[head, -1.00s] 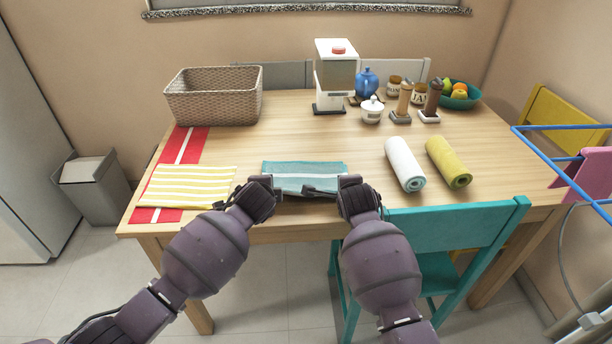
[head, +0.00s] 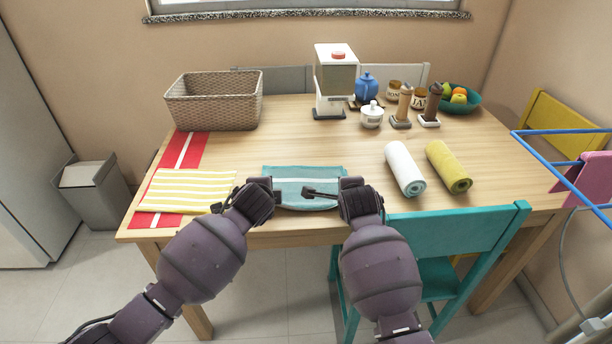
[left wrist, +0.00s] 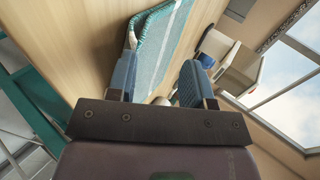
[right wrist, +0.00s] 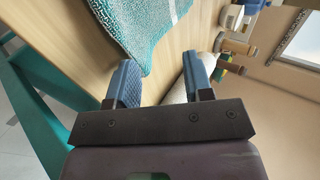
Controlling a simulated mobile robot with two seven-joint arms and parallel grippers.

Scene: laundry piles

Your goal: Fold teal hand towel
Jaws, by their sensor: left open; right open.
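The teal hand towel (head: 300,172) lies folded near the table's front edge, with a pale stripe across it. In the left wrist view the towel (left wrist: 163,45) lies beyond the open fingers, and in the right wrist view its corner (right wrist: 140,30) is just ahead of one finger. My left gripper (head: 277,196) is open at the towel's left front side; its fingers also show in the left wrist view (left wrist: 157,85). My right gripper (head: 322,193) is open at the towel's right front side; its fingers also show in the right wrist view (right wrist: 163,80). Neither grips cloth.
A yellow striped cloth (head: 185,190) lies left over a red runner (head: 183,150). White (head: 404,168) and yellow-green (head: 449,166) rolled towels lie to the right. A wicker basket (head: 213,100) stands behind left. A teal chair (head: 450,235) stands at the front right; the table middle is clear.

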